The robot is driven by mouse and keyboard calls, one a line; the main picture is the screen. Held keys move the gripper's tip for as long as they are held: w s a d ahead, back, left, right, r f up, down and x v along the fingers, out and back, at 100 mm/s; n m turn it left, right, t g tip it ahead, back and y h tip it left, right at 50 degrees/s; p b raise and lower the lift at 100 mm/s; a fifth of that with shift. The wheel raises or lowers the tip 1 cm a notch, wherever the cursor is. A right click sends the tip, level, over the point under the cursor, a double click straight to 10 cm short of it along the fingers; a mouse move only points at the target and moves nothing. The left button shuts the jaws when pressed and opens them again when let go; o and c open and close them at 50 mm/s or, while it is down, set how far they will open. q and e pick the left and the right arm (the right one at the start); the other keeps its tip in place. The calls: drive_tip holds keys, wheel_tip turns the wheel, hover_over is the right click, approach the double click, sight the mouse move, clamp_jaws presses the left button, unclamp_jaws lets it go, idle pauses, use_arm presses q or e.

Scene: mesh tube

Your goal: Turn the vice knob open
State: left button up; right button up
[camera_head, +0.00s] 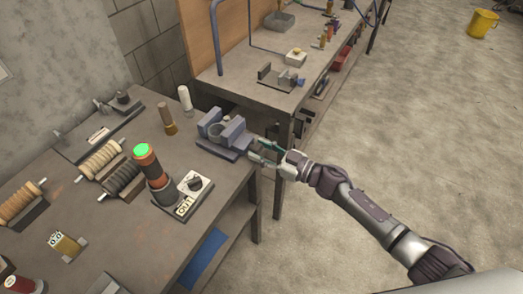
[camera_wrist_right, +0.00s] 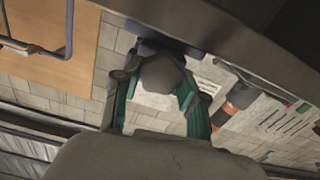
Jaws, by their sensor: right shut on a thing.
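The blue-grey vice (camera_head: 222,134) is fixed at the right edge of the near workbench. My right gripper (camera_head: 262,150) reaches it from the right, with its teal fingertips at the vice's outer end. In the right wrist view the dark grey vice knob (camera_wrist_right: 161,74) lies between the two teal fingers of the right gripper (camera_wrist_right: 157,92), which is shut on it. In the head view the knob is mostly hidden by the fingers. My left gripper is not in view.
The near workbench (camera_head: 150,235) holds a green-topped cylinder (camera_head: 146,154), a small dial box (camera_head: 190,190) and several coils. A second workbench (camera_head: 255,82) with clamps and a tray stands behind. The concrete floor on the right is clear except for a yellow bucket (camera_head: 482,24).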

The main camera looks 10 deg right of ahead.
drive_tip(key=shift+f+n+b, duration=0.1)
drive_tip(key=shift+n+b, duration=0.5)
drive_tip(key=shift+n, duration=2.3)
drive_tip(key=o, duration=1.1)
drive_tip(key=shift+s, duration=0.1)
drive_tip(key=shift+o, duration=0.2)
drive_tip(key=v, duration=1.2)
